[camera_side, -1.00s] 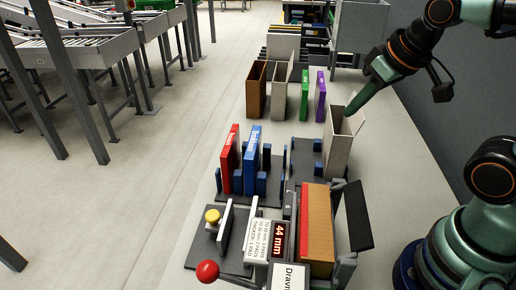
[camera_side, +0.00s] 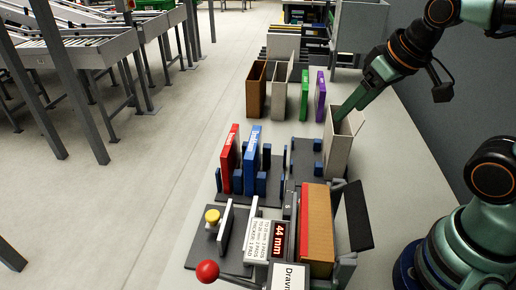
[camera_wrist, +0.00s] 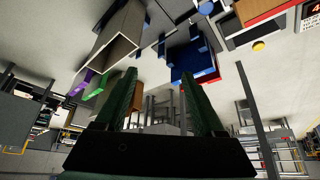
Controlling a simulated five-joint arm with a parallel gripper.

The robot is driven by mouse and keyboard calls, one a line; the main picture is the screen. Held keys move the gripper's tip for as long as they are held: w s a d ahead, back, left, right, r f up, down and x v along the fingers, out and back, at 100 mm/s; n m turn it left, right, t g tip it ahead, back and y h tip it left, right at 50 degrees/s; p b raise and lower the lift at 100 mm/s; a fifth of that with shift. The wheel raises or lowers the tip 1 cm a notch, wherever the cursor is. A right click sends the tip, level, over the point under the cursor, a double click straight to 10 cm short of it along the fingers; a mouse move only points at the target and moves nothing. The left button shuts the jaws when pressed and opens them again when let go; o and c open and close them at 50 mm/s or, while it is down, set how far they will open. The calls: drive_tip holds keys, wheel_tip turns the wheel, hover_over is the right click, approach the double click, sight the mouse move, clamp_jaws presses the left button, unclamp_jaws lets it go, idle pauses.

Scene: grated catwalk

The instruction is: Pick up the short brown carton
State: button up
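A brown open-topped carton (camera_side: 256,92) stands upright at the back left of the table. A brown patch (camera_wrist: 137,119), possibly this carton, shows beside a finger in the wrist view. My gripper (camera_side: 341,114) is well to its right, with its fingertips at the open top of a pale carton (camera_side: 338,153). I cannot tell whether they touch it. In the wrist view my gripper (camera_wrist: 158,75) has its two green fingers wide apart with nothing between them. The pale carton (camera_wrist: 112,38) is left of them there.
Another pale carton (camera_side: 281,92), a green box (camera_side: 304,95) and a purple box (camera_side: 320,96) stand beside the brown carton. Red (camera_side: 230,160) and blue (camera_side: 252,160) boxes stand in a rack. A 44 mm gauge (camera_side: 278,241) with a red-brown block (camera_side: 317,230) is at the front.

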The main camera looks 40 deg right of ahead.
drive_tip(key=m+g, duration=0.6)
drive_tip(key=m, duration=0.3)
hover_over(317, 231)
drive_tip(key=f, duration=0.6)
drive_tip(key=shift+s+a+f, duration=0.2)
drive_tip(key=shift+a+f, duration=0.05)
drive_tip(key=shift+f, duration=0.05)
drive_tip(key=shift+w+d+f, duration=0.1)
drive_tip(key=shift+d+f, duration=0.05)
drive_tip(key=shift+f, duration=1.2)
drive_tip(key=shift+w+d+f, duration=0.1)
drive_tip(key=shift+d+f, duration=0.05)
drive_tip(key=shift+f, duration=1.15)
drive_tip(key=shift+c, duration=0.3)
